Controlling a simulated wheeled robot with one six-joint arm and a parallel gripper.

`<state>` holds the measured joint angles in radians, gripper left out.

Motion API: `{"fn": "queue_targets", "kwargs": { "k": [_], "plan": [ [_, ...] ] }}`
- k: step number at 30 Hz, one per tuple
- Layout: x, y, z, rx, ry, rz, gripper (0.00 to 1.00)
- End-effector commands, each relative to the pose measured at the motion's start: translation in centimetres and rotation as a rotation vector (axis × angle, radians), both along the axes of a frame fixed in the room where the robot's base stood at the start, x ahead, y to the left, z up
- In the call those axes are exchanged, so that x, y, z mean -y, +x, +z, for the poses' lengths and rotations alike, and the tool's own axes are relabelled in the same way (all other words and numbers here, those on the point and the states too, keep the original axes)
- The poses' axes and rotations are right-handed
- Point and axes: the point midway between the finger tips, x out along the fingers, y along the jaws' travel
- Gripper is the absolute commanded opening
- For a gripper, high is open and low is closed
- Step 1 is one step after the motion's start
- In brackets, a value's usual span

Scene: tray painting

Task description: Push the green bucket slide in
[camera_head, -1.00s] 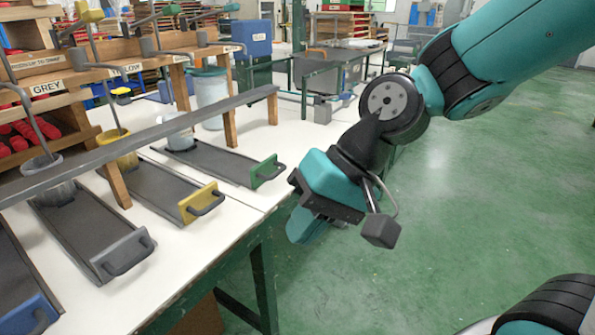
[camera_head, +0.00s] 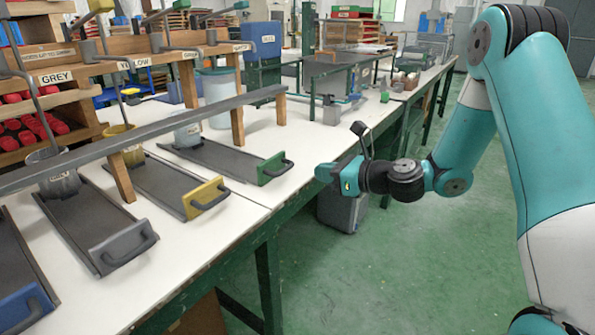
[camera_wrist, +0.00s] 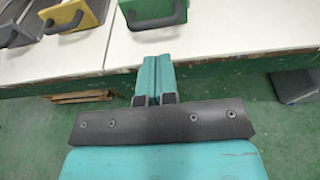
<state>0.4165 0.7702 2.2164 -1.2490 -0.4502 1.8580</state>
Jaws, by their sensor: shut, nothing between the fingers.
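The green bucket slide is a dark tray with a green front plate (camera_head: 272,168) and a black handle. It lies on the white table, sticking out towards the front edge, with a pale bucket (camera_head: 188,132) at its far end. In the wrist view its green front (camera_wrist: 150,10) is at the top, just beyond my fingertips. My gripper (camera_head: 325,172) is shut and empty, to the right of the green handle and apart from it. In the wrist view my teal fingers (camera_wrist: 155,62) are together, pointing at the table edge below the green handle.
Slides with yellow (camera_head: 203,196), grey (camera_head: 123,246) and blue (camera_head: 25,308) fronts lie to the left. A long grey rail (camera_head: 150,137) on wooden posts crosses above the slides.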

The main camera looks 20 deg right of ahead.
Motion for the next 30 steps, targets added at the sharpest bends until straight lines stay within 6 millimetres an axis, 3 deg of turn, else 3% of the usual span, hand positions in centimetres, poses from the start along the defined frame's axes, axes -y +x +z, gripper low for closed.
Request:
{"fn": "queue_targets", "kwargs": {
  "k": [6, 13, 26, 30],
  "plan": [
    [-2.8, 3.4, -1.0, 0.003, -0.003, 0.005, 0.00],
    [-4.2, 5.5, -1.5, 0.002, -0.002, 0.002, 0.00],
    [-4.5, 5.9, -1.6, 0.000, -0.002, 0.000, 0.00],
    [-3.4, 7.2, -1.2, -0.001, -0.002, -0.024, 0.00]
  ]
}}
